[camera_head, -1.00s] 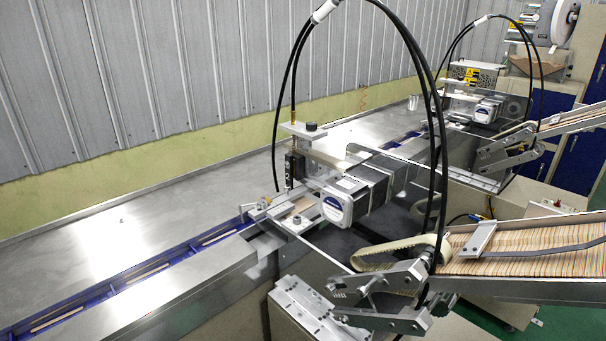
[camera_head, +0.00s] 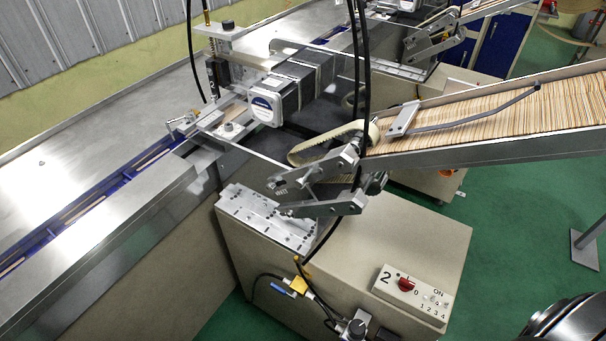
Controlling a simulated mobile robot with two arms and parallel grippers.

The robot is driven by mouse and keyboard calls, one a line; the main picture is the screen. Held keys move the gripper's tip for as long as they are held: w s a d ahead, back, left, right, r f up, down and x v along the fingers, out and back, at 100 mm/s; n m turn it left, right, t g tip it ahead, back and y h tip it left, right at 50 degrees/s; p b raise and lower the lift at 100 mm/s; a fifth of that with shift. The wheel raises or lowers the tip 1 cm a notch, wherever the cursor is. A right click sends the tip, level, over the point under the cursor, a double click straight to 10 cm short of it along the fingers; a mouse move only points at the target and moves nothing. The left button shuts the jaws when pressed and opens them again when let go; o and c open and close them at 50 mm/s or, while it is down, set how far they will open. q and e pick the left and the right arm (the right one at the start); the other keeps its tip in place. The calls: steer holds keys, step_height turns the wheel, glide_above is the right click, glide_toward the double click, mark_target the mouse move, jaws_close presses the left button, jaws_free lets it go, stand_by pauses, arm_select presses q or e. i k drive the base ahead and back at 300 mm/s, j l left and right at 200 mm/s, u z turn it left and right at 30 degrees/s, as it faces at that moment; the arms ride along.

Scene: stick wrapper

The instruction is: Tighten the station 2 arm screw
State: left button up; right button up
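Station 2 is a beige cabinet (camera_head: 400,240) whose switch panel (camera_head: 412,291) carries the number 2 and a red knob (camera_head: 406,284). On top, a metal linkage arm (camera_head: 318,188) with a pale toothed belt (camera_head: 320,145) sits at the lower end of a sloping chute full of wooden sticks (camera_head: 500,112). Bolt heads show on the arm, but I cannot tell which is the arm screw or whether it is loose. Neither of my grippers is visible.
A steel table with a blue channel (camera_head: 75,212) runs along the left. A dark rounded part, probably mine, shows at bottom right. Green floor (camera_head: 520,215) lies open right of the cabinet.

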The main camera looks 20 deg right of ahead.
mark_target(271, 187)
steer(key=k+l+z, duration=0.1)
steer(key=z, duration=0.3)
steer(key=k+l+z, duration=0.1)
steer(key=z, duration=0.3)
steer(key=l+z, duration=0.2)
steer(key=z, duration=0.25)
steer(key=k, duration=0.05)
